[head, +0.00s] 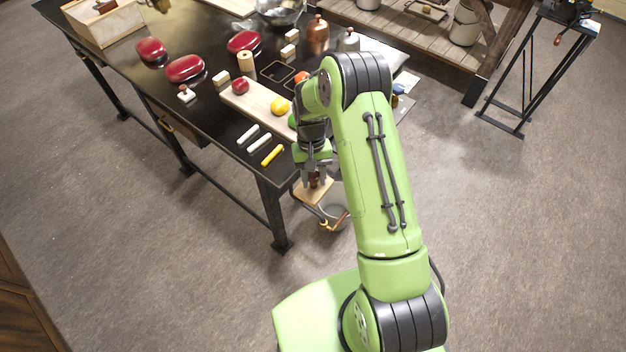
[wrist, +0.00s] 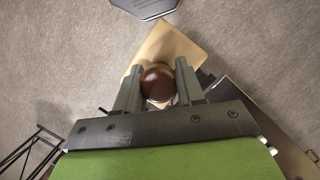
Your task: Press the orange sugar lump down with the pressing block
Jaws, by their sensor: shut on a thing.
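My gripper (head: 316,180) is shut on the brown knob of the pressing block, past the table's near right corner. The block's pale wooden plate (head: 313,193) hangs below the fingers. In the wrist view, my gripper (wrist: 158,88) has a finger on each side of the dark brown knob (wrist: 157,80), and the plate (wrist: 172,47) shows beyond it. A yellow-orange lump (head: 280,107) sits on the pale board (head: 258,103) on the table. A redder orange round thing (head: 301,77) lies farther back, partly hidden by my arm. Which is the orange sugar lump is hard to tell.
A red lump (head: 240,86) is on the board's far end, and a green one (head: 292,121) is mostly hidden by my arm. White and yellow sticks (head: 272,155) lie near the table's front edge. A grey bucket (head: 338,203) is below the block.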

